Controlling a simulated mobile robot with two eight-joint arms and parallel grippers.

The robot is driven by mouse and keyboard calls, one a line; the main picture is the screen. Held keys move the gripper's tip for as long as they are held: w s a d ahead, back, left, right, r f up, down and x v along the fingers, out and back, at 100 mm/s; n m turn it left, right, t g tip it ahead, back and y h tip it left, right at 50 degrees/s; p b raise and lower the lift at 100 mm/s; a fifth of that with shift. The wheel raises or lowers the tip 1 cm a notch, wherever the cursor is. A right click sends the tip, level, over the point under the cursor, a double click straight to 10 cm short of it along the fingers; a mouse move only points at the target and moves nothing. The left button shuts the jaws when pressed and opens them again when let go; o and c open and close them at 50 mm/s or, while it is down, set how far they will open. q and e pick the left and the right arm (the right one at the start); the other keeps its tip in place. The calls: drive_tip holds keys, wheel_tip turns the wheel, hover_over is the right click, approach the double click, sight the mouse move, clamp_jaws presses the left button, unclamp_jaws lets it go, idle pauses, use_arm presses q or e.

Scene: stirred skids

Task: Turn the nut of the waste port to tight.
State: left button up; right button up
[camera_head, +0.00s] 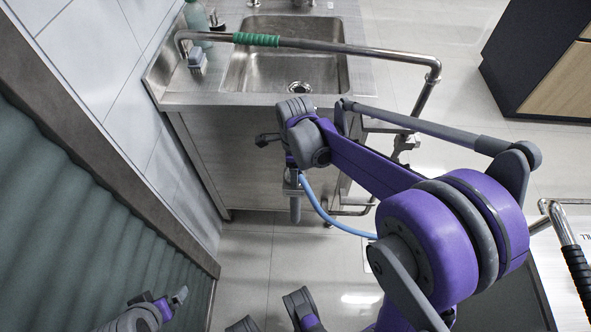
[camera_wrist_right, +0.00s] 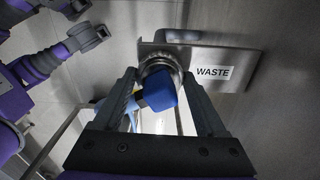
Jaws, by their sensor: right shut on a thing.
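In the right wrist view, the waste port has a metal plate (camera_wrist_right: 222,62) with a white WASTE label (camera_wrist_right: 212,73). A round metal nut (camera_wrist_right: 158,65) sits at the plate's left part. My right gripper (camera_wrist_right: 162,76) has one finger on each side of the nut and is shut on it. A blue piece (camera_wrist_right: 159,92) lies between the fingers and hides part of the nut. In the head view, my right wrist covers the port, and a blue hose (camera_head: 325,217) curves away below it. My left gripper (camera_head: 178,296) is low at the left, away from the port; its jaw gap is unclear.
A steel sink (camera_head: 285,85) in a counter stands behind my right wrist. A bent metal rail (camera_head: 350,48) with a green sleeve (camera_head: 256,39) crosses above it. A tiled wall (camera_head: 95,75) and green ribbed panel (camera_head: 75,215) bound the left. Floor shows below the cabinet.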

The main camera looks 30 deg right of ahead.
drive_tip(key=o, duration=1.3)
wheel_tip(320, 180, up, 11)
drive_tip(key=shift+f+p, duration=0.1)
drive_tip(key=shift+p, duration=0.95)
